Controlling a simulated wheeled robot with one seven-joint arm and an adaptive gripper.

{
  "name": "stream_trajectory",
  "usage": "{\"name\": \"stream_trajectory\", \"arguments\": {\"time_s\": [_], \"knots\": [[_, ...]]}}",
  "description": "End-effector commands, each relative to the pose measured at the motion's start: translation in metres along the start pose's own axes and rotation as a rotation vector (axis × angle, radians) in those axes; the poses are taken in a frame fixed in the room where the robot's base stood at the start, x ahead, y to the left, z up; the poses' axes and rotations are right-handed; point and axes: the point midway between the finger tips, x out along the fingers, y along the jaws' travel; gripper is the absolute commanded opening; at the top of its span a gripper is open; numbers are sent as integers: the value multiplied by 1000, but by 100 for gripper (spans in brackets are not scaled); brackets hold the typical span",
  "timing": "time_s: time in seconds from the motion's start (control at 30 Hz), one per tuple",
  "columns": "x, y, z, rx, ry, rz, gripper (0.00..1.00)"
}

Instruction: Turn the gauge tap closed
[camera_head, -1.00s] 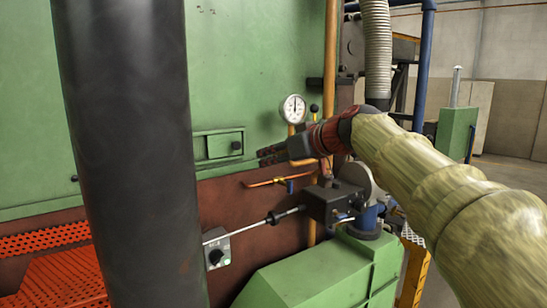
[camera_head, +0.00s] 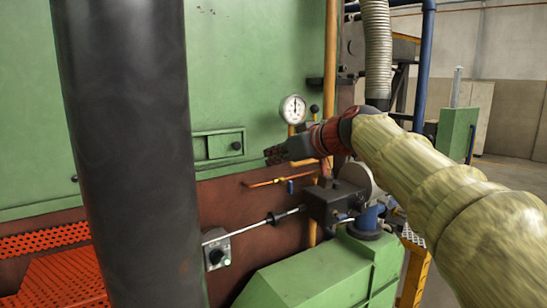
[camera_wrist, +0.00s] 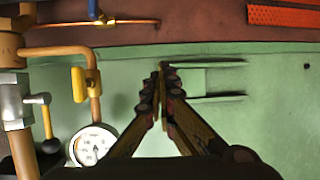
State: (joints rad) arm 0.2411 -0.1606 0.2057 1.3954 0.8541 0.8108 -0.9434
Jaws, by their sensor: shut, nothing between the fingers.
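The round white-faced gauge (camera_head: 293,109) stands on an orange pipe in front of the green furnace wall. It also shows at the bottom of the wrist view (camera_wrist: 92,146). On the pipe leading to it is a small tap with a yellow handle (camera_wrist: 78,84), lying along the pipe. In the head view this handle is hidden or too small to make out. My gripper (camera_head: 270,156) is shut and empty, below and left of the gauge. In the wrist view its fingertips (camera_wrist: 164,72) meet in front of the green wall, right of the yellow handle and apart from it.
A grey valve (camera_wrist: 14,103) with a yellow, black-knobbed lever (camera_wrist: 46,123) stands beside the gauge tap. A blue-handled tap (camera_wrist: 94,10) sits on a thin copper pipe. A dark box (camera_head: 335,203) with a rod lies below my arm. A green latch plate (camera_head: 219,145) projects from the wall.

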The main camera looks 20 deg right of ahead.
Motion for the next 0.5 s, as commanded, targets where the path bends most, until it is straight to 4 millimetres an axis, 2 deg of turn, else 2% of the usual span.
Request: {"name": "stream_trajectory", "arguments": {"time_s": [0.07,0.5], "knots": [[0,0,0,0,0,0,0],[0,-1,0,0,0,-1,25]]}}
